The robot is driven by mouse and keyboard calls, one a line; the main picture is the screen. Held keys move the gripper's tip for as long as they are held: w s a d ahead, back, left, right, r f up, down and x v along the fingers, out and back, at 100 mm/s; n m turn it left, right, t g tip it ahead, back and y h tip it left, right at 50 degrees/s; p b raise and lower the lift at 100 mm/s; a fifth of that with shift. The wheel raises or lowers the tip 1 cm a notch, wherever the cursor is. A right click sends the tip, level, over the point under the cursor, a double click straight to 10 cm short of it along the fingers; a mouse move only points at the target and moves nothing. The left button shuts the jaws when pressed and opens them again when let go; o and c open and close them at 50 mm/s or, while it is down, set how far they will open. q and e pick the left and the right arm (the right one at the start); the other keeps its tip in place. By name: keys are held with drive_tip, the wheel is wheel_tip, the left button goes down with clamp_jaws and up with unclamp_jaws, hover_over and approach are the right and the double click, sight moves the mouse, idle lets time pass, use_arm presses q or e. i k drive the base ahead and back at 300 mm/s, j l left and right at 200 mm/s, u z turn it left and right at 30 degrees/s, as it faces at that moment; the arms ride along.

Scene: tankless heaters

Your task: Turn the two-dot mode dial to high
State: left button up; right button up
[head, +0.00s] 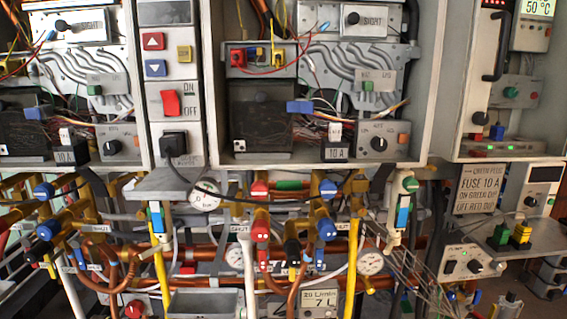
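Two similar black mode-type dials show on grey plates, each beside an orange button. One dial (379,143) is at the lower right inside the middle heater. The other dial (111,147) is at the lower right inside the left heater. Small markings surround them, but they are too small to read, and I cannot tell which dial carries two dots or its exact setting. Neither of my grippers is in view.
A blue connector (300,107) and a 10 A fuse block (336,153) sit left of the middle dial. A red ON/OFF switch (170,103) is between the heaters. Valves and copper pipes (205,250) crowd below. A black handle (494,46) juts out at upper right.

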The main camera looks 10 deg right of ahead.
sight(378, 144)
drive_tip(key=k+l+z, duration=0.15)
drive_tip(key=z, duration=0.25)
drive_tip(key=k+l+z, duration=0.1)
drive_tip(key=l+z, duration=0.45)
drive_tip(key=z, duration=0.25)
drive_tip(key=k, duration=0.05)
